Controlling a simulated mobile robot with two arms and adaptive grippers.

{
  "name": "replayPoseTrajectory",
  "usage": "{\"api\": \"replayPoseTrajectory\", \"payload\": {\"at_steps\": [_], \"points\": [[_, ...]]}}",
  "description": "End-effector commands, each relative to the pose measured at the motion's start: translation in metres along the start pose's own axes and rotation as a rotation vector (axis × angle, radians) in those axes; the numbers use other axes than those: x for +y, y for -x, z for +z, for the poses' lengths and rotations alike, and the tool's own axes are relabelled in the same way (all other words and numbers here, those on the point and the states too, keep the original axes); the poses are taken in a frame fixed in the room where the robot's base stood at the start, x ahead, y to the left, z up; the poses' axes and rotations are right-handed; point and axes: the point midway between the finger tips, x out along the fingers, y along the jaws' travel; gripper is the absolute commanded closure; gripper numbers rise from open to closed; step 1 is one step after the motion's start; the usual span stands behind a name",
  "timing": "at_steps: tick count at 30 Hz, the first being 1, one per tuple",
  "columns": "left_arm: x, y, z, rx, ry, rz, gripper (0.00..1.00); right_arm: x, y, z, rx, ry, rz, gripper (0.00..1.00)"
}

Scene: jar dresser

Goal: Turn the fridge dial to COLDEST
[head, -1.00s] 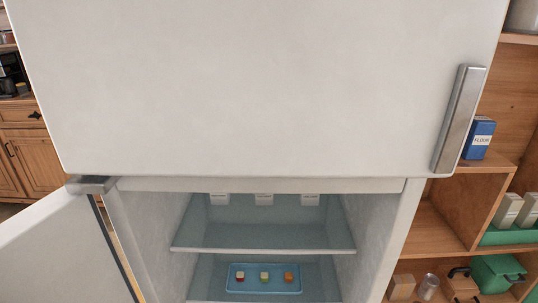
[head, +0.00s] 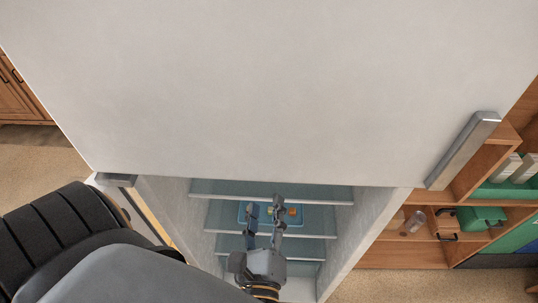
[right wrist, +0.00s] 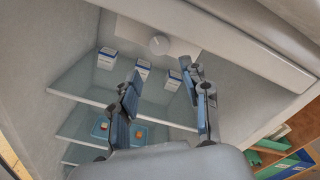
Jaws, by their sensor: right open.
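The fridge dial (right wrist: 158,44) is a round pale knob on a light panel under the fridge compartment's ceiling, in the right wrist view. It lies beyond and between my fingertips, apart from them. Its setting marks are too small to read. The upper door hides it in the head view. My right gripper (head: 265,205) is open and empty in front of the open compartment; it also shows in the right wrist view (right wrist: 160,70), tilted up towards the dial. My left gripper is out of view.
The closed upper door (head: 260,90) with its metal handle (head: 464,150) overhangs the opening. Shelves (right wrist: 75,88) below the dial hold several white cartons (right wrist: 107,58) and a blue tray (right wrist: 139,130) with small food pieces. A wooden shelf unit (head: 400,255) stands at right.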

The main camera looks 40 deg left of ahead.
Motion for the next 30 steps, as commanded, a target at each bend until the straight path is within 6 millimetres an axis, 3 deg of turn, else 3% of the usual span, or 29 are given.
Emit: {"api": "replayPoseTrajectory", "payload": {"at_steps": [9,15,21,29,30], "points": [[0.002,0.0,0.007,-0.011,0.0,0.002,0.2,0.0,-0.07,0.0,-0.001,0.001,-0.002,0.54],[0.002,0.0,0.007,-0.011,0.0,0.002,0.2,0.0,-0.1,0.0,0.0,-0.001,-0.001,0.54],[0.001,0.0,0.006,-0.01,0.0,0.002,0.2,0.0,-0.113,-0.001,0.001,-0.003,0.0,0.54],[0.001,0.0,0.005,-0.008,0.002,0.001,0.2,0.0,-0.114,-0.001,0.002,-0.003,0.001,0.54],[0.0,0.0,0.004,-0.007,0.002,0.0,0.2,0.0,-0.113,-0.001,0.002,-0.003,0.001,0.6]]}}
